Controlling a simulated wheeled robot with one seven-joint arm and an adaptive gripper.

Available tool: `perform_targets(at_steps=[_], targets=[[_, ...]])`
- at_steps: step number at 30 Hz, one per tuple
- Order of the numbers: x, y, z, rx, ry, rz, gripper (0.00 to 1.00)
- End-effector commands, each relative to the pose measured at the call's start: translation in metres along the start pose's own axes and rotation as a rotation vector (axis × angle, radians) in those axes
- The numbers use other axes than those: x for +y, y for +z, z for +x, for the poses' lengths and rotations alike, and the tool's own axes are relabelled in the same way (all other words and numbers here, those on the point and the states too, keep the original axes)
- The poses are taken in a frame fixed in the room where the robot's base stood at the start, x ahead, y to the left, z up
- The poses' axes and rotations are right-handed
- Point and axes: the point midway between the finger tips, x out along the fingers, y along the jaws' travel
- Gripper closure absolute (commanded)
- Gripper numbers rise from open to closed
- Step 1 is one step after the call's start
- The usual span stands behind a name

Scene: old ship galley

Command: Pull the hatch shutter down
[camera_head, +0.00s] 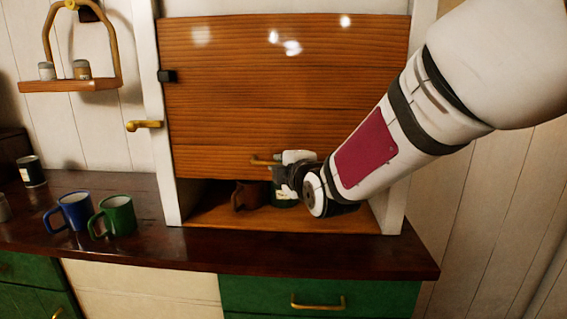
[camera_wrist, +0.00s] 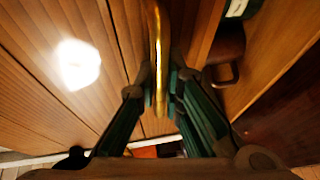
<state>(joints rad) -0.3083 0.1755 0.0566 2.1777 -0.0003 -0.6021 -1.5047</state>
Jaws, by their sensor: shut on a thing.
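The hatch shutter (camera_head: 285,100) is a brown slatted wooden panel in a white frame. It covers most of the opening, with a low gap left below its bottom edge. A brass handle (camera_head: 262,161) sits near the shutter's lower edge. My gripper (camera_head: 285,170) is at that handle. In the wrist view the brass handle (camera_wrist: 157,50) runs between the two fingers of my gripper (camera_wrist: 162,85), which are shut on it. My gripper hides the right part of the handle in the head view.
In the gap stand a brown mug (camera_head: 247,195) and a partly hidden can (camera_head: 284,194). A blue mug (camera_head: 75,211), a green mug (camera_head: 118,215) and a dark can (camera_head: 31,171) stand on the dark counter (camera_head: 330,254). A small hanging shelf (camera_head: 70,86) is at upper left.

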Motion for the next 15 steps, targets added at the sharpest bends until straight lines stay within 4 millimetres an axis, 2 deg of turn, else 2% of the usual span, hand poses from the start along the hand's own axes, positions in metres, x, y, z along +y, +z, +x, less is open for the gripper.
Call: perform_targets(at_steps=[1,15], targets=[[-0.018,0.003,0.006,-0.001,-0.005,0.002,1.0],[-0.11,0.011,0.023,-0.002,-0.006,0.001,1.0]])
